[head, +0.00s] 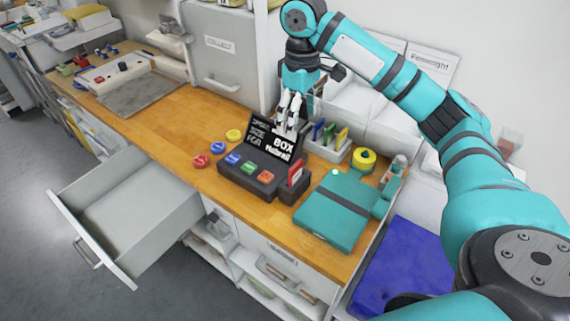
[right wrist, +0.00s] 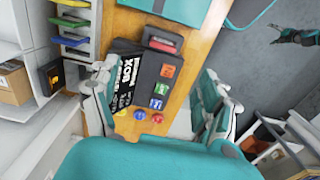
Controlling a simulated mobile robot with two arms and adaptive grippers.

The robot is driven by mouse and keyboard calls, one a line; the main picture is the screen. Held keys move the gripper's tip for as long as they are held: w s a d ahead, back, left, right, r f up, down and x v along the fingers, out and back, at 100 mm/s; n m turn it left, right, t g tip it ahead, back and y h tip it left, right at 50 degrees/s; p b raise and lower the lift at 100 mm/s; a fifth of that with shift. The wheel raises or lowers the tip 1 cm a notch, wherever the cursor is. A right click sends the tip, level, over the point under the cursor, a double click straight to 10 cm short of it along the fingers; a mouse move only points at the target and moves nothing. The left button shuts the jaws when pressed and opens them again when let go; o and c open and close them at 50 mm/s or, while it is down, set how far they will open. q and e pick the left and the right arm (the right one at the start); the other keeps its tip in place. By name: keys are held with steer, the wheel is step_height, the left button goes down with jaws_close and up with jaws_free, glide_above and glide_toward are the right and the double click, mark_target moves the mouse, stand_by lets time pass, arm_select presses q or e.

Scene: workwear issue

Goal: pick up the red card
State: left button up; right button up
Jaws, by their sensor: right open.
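The red card (head: 295,175) stands upright in a small dark holder (head: 288,191) at the right end of the dark button box. In the right wrist view the red card (right wrist: 162,45) shows edge-up in its holder, beyond the black sign. My right gripper (head: 289,108) is open and empty, behind and above the black sign, to the left of and farther back than the card. Its two fingers stand wide apart in the right wrist view (right wrist: 160,72). A dark gripper with a teal arm (right wrist: 292,36), likely my left, shows small there; its jaws are unclear.
A black "BOX" sign (head: 272,142) stands behind the button box (head: 238,177). A tray of coloured cards (head: 328,147) and a yellow roll (head: 363,159) stand behind the holder. A teal folded garment (head: 332,213) lies right. An open drawer (head: 130,210) juts out front left.

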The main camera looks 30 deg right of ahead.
steer(key=p, duration=0.2)
glide_above(296, 164)
steer(key=s, duration=0.1)
step_height(296, 164, down, 8)
steer(key=f, duration=0.2)
steer(key=f+p, duration=0.1)
steer(key=f, duration=0.2)
steer(key=w+f+p, duration=0.1)
steer(key=f, duration=0.2)
steer(key=shift+f, duration=0.35)
steer(key=c, duration=1)
arm_select(q)
steer(key=s+r, duration=0.3)
steer(key=r, duration=0.1)
steer(key=shift+s, duration=0.2)
arm_select(e)
steer(key=shift+c, duration=0.3)
steer(key=shift+r, duration=0.1)
